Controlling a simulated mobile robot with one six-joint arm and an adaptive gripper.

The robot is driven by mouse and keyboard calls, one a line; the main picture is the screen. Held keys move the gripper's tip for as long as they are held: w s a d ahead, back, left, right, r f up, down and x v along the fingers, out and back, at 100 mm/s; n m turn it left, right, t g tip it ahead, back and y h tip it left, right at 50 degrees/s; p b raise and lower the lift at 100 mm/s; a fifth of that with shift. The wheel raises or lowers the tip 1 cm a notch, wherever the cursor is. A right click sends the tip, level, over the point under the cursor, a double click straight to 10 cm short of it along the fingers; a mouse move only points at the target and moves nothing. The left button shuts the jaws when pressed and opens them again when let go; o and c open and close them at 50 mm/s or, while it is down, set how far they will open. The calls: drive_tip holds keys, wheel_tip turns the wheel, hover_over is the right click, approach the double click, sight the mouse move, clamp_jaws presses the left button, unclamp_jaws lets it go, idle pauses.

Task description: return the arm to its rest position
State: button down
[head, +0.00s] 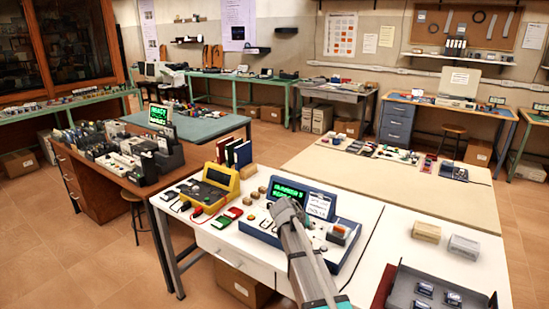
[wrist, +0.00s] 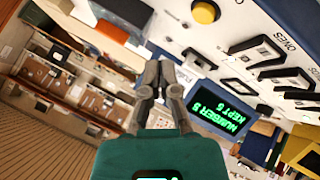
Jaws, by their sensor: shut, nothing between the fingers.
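My gripper (head: 286,208) reaches in from the bottom of the head view, over the front of a blue console (head: 340,232) on the white table. In the wrist view its two grey fingers (wrist: 159,66) are together with nothing held between them. The console face (wrist: 235,45) fills the upper right of the wrist view, with a yellow round button (wrist: 205,12), black handles and a green-lit display (wrist: 220,108). The fingers appear in front of the console; whether they touch it I cannot tell. My arm hides part of the console in the head view.
A yellow device (head: 213,188) and small blocks stand left of the console. A dark tray (head: 430,290) lies at the front right, near two small boxes (head: 427,231). A beige tabletop (head: 400,195) behind is largely bare. A brown desk (head: 105,185) crowded with devices stands left.

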drive_tip(key=s+f+n+g+y+p, duration=0.1)
drive_tip(key=s+g+y, duration=0.4)
drive_tip(key=s, duration=2.2)
wheel_tip(320, 180, down, 2)
drive_tip(key=shift+s+d+f+n+y+p, duration=0.15)
drive_tip(key=shift+s+n+y+p, duration=0.3)
drive_tip(key=shift+y, duration=0.65)
drive_tip(key=shift+w, duration=0.1)
